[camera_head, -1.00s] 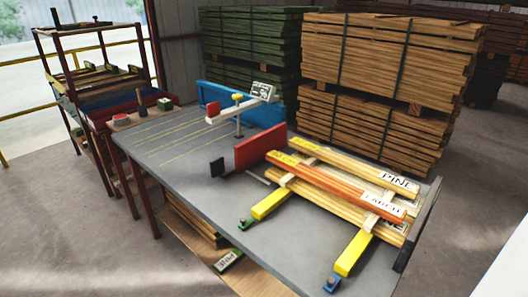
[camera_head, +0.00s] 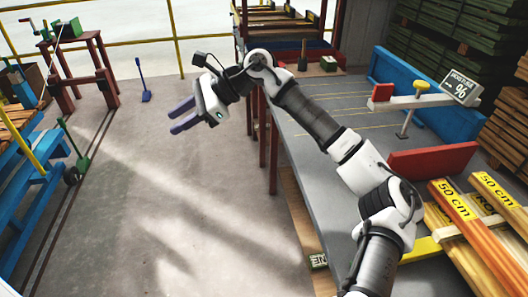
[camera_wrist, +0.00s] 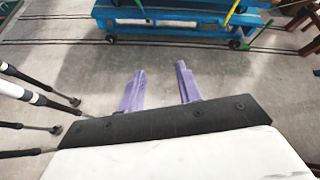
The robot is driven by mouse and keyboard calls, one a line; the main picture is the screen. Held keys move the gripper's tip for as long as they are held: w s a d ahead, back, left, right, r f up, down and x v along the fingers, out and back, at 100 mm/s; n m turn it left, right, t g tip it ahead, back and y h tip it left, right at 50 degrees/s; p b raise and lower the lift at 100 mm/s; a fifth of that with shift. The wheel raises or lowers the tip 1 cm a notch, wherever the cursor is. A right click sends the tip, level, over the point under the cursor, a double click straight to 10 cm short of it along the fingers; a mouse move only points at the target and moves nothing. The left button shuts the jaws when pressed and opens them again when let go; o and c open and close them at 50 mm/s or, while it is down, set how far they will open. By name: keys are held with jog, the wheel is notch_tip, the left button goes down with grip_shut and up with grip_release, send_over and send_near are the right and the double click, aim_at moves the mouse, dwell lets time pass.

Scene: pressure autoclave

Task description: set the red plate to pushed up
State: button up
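A large red plate (camera_head: 432,161) stands upright on the grey table (camera_head: 340,140), at the right of the head view near the timber. A smaller red plate (camera_head: 382,92) sits at the left end of a pale arm with a yellow knob (camera_head: 422,86) and a percent sign (camera_head: 460,87). I cannot tell which one the task means. My gripper (camera_head: 177,117) is open and empty, held out over the floor left of the table, well apart from both red plates. Its two purple fingers (camera_wrist: 160,76) show spread apart in the wrist view, with neither plate in sight there.
A blue fence (camera_head: 430,95) lines the table's back. Boards marked 50 cm (camera_head: 458,200) lie at the right. A blue wheeled cart (camera_wrist: 180,18) stands across the floor, and a blue-handled tool (camera_head: 143,80) stands on the floor. The floor between cart and table is mostly clear.

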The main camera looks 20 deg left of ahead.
jog(key=w+d+f+m+t+h, duration=0.1)
jog(key=w+d+f+t+h, duration=0.35)
jog(key=w+d, duration=0.95)
jog(key=w+d+m+t+h+b, duration=0.1)
jog(key=w+d+h, duration=0.25)
jog(key=d, duration=0.95)
jog(key=w+d+m+t+h, duration=0.15)
jog(key=w+d, duration=0.35)
jog(key=d, duration=0.7)
jog(key=shift+n+h, duration=0.25)
jog(key=shift+h, duration=0.1)
notch_tip(320, 180, down, 13)
jog(key=shift+f+p, duration=0.1)
jog(key=shift+p, duration=0.85)
grip_shut()
